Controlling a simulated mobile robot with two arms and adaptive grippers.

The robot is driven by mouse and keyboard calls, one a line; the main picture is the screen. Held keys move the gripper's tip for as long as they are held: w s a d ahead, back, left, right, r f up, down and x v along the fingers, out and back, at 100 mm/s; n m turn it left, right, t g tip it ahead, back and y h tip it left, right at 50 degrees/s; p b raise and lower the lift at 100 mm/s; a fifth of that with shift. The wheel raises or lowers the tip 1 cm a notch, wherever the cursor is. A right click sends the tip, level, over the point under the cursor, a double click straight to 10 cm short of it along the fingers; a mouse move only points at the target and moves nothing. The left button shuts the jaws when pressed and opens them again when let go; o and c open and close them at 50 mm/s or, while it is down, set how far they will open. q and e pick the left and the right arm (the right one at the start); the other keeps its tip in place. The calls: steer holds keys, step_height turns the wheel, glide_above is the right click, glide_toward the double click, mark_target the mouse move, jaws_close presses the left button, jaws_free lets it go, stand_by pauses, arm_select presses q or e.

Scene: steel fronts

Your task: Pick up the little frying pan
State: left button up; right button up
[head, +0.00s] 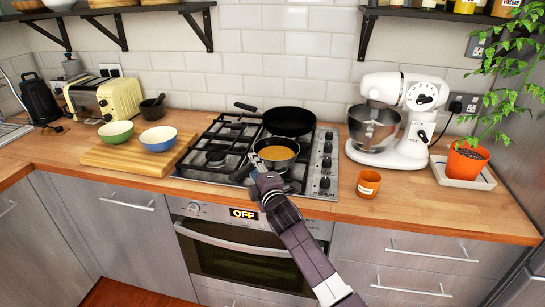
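The little frying pan (281,141) stands on the front right part of the gas hob (212,157). It is dark, with an orange-brown surface inside. A larger black frying pan (290,119) stands just behind it, its handle pointing left. My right gripper (257,163) is at the near left side of the little pan, where its fingers overlap the rim. The little pan's handle is not clear to see; the gripper may hide it. The fingers are too small to tell whether they are open or shut, or touching the pan. My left gripper is not in view.
A wooden board (112,154) with a green bowl (117,131) and a blue bowl (158,138) lies left of the hob. An orange cup (368,185) and a white stand mixer (404,150) stand to the right. The front right worktop is mostly clear.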

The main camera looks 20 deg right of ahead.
jaws_close()
steer(key=shift+r, duration=0.15)
